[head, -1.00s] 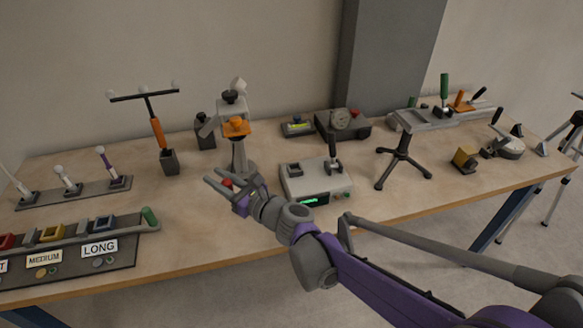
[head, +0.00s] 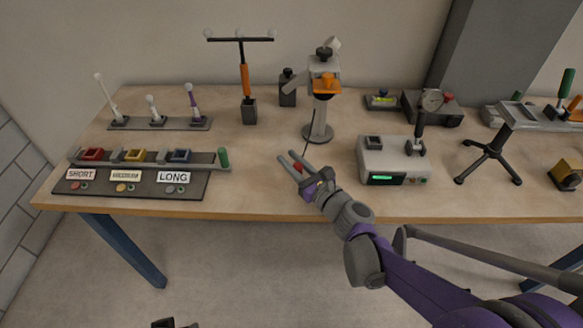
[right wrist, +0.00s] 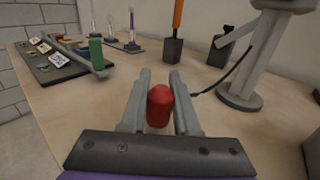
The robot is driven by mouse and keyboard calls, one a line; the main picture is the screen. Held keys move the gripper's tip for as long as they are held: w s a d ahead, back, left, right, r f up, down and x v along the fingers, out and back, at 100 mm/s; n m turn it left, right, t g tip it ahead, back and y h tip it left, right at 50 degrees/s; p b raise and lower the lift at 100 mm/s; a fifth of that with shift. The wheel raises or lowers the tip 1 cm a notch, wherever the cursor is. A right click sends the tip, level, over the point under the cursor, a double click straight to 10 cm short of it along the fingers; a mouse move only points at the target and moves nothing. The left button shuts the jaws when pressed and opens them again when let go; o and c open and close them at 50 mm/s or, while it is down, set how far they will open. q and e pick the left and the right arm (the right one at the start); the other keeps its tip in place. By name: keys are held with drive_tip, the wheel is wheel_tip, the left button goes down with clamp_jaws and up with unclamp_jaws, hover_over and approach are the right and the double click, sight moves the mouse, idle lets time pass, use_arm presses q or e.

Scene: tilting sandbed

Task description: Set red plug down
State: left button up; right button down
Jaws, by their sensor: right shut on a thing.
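The red plug (head: 298,168) is held between the fingers of my right gripper (head: 292,161), over the front middle of the table. In the right wrist view the red plug (right wrist: 160,105) stands between the two grey fingers of the right gripper (right wrist: 160,88), which is shut on it. A black cable (right wrist: 222,77) runs from beside the right finger toward the grey stand (right wrist: 240,93). The table under the plug is partly hidden by the gripper, so I cannot tell whether the plug touches it.
Left is a dark board (head: 133,188) with SHORT, MEDIUM and LONG labels and a green-ended bar. The grey stand with an orange clamp (head: 323,84) is behind the gripper. A white box with green display (head: 395,158) is to the right. Bare tabletop (head: 262,185) lies left of the gripper.

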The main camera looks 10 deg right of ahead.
drive_tip(key=shift+f, duration=1.2)
drive_tip(key=shift+b, duration=0.3)
drive_tip(key=shift+f, duration=0.2)
drive_tip(key=c, duration=0.7)
unclamp_jaws()
drive_tip(key=shift+o, duration=0.2)
drive_tip(key=shift+r, duration=0.1)
drive_tip(key=shift+r, duration=0.2)
drive_tip(key=p+v, duration=0.1)
drive_tip(key=v, duration=1.1)
drive_tip(key=shift+f, duration=0.15)
